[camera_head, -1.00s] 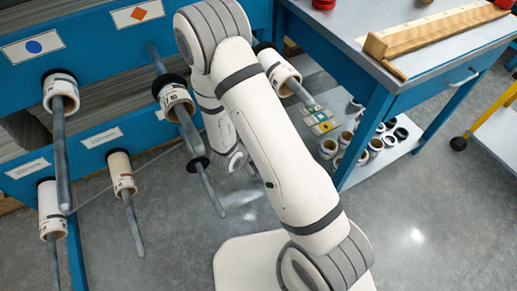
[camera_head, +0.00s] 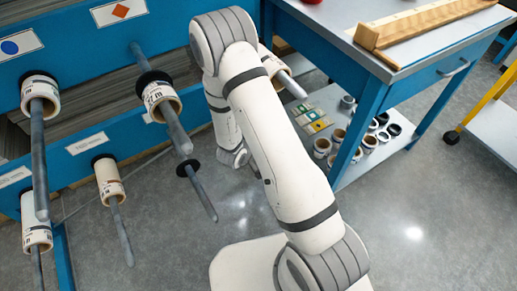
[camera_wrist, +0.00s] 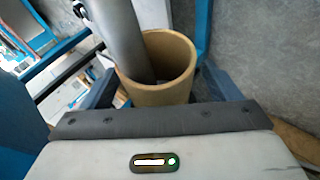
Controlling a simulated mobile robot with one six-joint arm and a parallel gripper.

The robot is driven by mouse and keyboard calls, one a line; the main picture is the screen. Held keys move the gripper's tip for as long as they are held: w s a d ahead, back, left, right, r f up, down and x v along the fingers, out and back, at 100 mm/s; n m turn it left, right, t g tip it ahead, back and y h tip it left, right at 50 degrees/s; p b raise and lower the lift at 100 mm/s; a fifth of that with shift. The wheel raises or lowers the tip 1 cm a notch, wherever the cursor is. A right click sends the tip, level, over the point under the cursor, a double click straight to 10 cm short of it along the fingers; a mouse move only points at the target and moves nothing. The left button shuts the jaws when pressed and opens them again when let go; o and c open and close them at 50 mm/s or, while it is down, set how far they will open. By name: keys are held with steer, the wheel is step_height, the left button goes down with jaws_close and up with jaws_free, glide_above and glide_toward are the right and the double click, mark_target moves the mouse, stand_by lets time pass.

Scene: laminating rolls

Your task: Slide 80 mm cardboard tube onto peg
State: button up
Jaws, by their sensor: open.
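In the wrist view a brown cardboard tube (camera_wrist: 163,66) sits between the two fingers of my gripper (camera_wrist: 163,88). The fingers are open, one on each side of the tube. A grey peg (camera_wrist: 122,35) runs into the tube's open end, so the tube is around it. How far the tube reaches along the peg is hidden.
Other pegs on the blue rack (camera_head: 75,75) carry tubes (camera_head: 160,100), (camera_head: 40,95), (camera_head: 110,190). A bare peg with a black disc (camera_head: 188,170) stands below. A blue-framed bench (camera_head: 425,55) is at right, with several rolls on its lower shelf (camera_head: 400,145).

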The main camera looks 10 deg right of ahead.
steer(key=c, duration=1)
steer(key=o, duration=1)
